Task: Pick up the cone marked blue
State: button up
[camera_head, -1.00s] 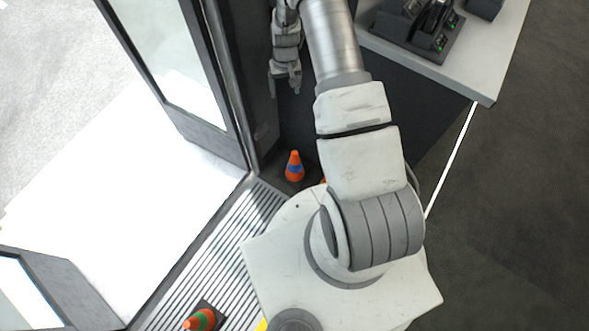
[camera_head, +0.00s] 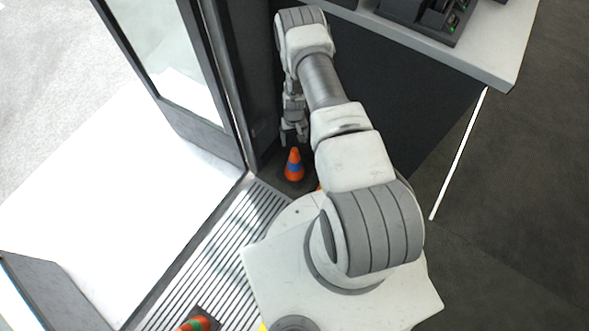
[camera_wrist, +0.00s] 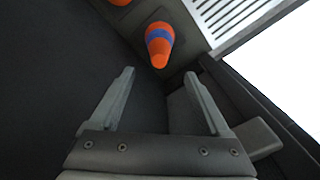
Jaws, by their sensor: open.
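The cone marked blue (camera_head: 294,165) is orange with a blue band. My gripper (camera_head: 293,138) is just above and behind this cone in the head view. In the wrist view my gripper (camera_wrist: 160,75) has its two fingers wide apart with nothing between them. The cone is apart from the fingers.
An orange cone with a green band (camera_head: 196,324) stands at the bottom left, partly cut off. Another orange piece (camera_wrist: 120,1) shows at the wrist view's top edge. The door frame (camera_head: 238,120) is close left of my gripper, and a dark counter (camera_head: 420,110) is at the right.

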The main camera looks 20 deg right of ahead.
aim_at(294, 149)
notch_tip(294, 149, down, 8)
jog(key=b, duration=0.3)
jog(key=shift+f+b, duration=0.2)
jog(key=shift+b, duration=0.15)
jog(key=shift+r, duration=0.1)
jog(key=shift+c, duration=0.2)
grip_shut()
dwell(0.9)
